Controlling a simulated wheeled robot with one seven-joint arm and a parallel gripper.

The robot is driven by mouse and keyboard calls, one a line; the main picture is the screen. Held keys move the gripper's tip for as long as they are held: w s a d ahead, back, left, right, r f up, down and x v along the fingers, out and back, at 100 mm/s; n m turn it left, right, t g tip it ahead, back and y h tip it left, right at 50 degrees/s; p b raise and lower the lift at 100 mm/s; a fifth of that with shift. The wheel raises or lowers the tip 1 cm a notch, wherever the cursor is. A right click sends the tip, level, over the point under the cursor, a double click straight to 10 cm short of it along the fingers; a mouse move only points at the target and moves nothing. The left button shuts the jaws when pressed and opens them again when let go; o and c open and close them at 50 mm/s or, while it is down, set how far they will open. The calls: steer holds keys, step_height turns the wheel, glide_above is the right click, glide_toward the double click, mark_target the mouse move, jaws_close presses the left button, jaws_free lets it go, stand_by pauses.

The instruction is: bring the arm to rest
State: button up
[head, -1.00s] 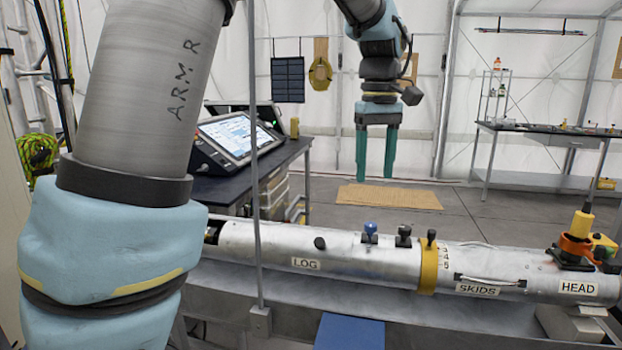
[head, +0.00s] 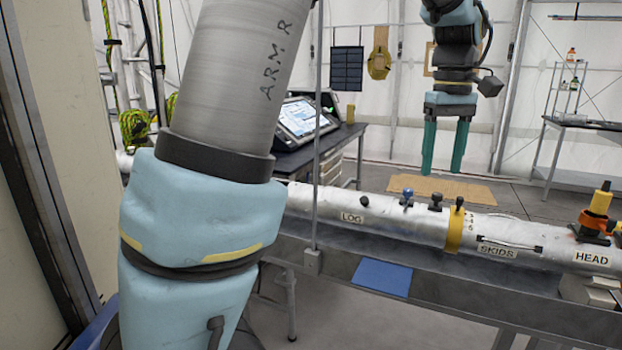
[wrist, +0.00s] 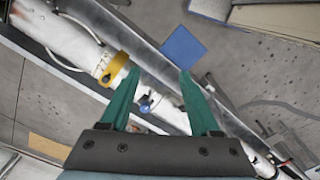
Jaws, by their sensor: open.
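My gripper (head: 445,148) hangs fingers-down in the upper right of the head view, above and beyond the metal tube. Its two green fingers are apart, with nothing between them. In the wrist view my gripper (wrist: 160,95) is also open and empty, and the tube lies below, seen past the fingers. My large arm link marked ARM R fills the left middle of the head view and hides part of the bench and tube's left end.
The silver tube (head: 400,217), labelled LOG, SKIDS and HEAD, lies on a long metal stand with a blue pad (head: 383,277). A monitor (head: 298,117) stands on a dark desk behind. A thin upright pole (head: 317,130) stands close in front. A tan mat (head: 440,188) lies behind.

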steer(key=w+a+f+m, duration=0.1)
steer(key=w+a+f, duration=0.1)
steer(key=a+f, duration=0.45)
steer(key=w+a+f, duration=0.1)
steer(key=a+f, duration=0.2)
steer(key=a, duration=0.7)
steer(key=s+a+f+m, duration=0.1)
steer(key=s+a+f, duration=0.2)
steer(key=a, duration=0.4)
steer(key=s+a+f+m+t, duration=0.1)
steer(key=s+a+f, duration=0.3)
steer(key=a, duration=0.3)
steer(key=shift+f+t, duration=0.3)
steer(key=shift+f, duration=0.35)
steer(key=shift+a, duration=0.1)
steer(key=shift+c, duration=0.2)
